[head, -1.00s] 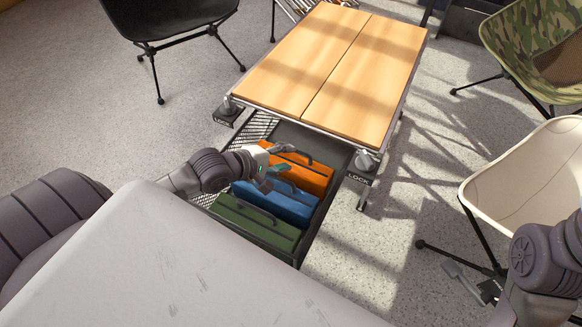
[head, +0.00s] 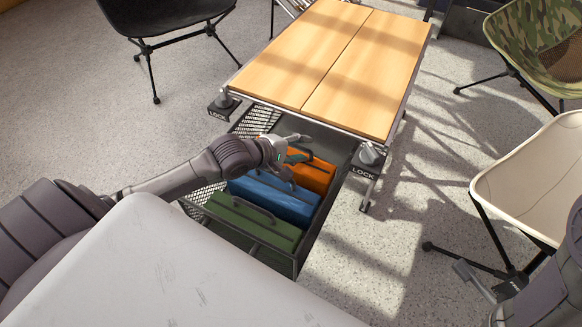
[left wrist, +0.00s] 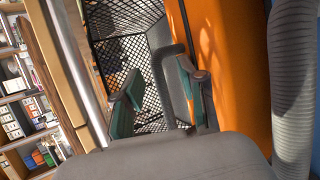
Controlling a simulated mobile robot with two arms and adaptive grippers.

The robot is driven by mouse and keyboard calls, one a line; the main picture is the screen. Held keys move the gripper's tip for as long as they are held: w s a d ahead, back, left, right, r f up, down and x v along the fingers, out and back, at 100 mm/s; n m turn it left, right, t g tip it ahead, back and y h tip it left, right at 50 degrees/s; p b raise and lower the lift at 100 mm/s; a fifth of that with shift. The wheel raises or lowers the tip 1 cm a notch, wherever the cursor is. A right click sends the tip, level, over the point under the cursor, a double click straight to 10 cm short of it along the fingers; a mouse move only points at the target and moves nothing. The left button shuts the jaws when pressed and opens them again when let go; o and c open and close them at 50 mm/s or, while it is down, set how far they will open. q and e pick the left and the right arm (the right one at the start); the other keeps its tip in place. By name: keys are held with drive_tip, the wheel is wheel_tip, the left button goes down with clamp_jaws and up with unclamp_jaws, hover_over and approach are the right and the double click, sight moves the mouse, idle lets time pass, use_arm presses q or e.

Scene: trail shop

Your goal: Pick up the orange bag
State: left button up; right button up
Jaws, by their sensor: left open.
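The orange bag (head: 317,175) lies in the open drawer under the wooden-topped table, at the back of a row of bags. My left gripper (head: 293,165) is open just above and to the left of it, hiding part of its top. In the left wrist view the bag (left wrist: 230,62) is a large orange surface on the right. My two green-grey fingers (left wrist: 160,97) are spread apart there. A grey loop, apparently the bag's handle (left wrist: 168,62), shows beyond and close to the right finger. I cannot tell whether they touch. My right gripper (head: 474,283) shows only partly at lower right.
A blue bag (head: 273,200) and a green bag (head: 252,222) lie in front in the same drawer (head: 308,240). The table (head: 335,65) overhangs the drawer's back. A cream chair (head: 535,180) stands at right. Grey floor (head: 370,265) is clear right of the drawer.

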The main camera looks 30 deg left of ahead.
use_arm(q)
clamp_jaws()
drive_tip(key=shift+r, duration=0.2)
idle(0.3)
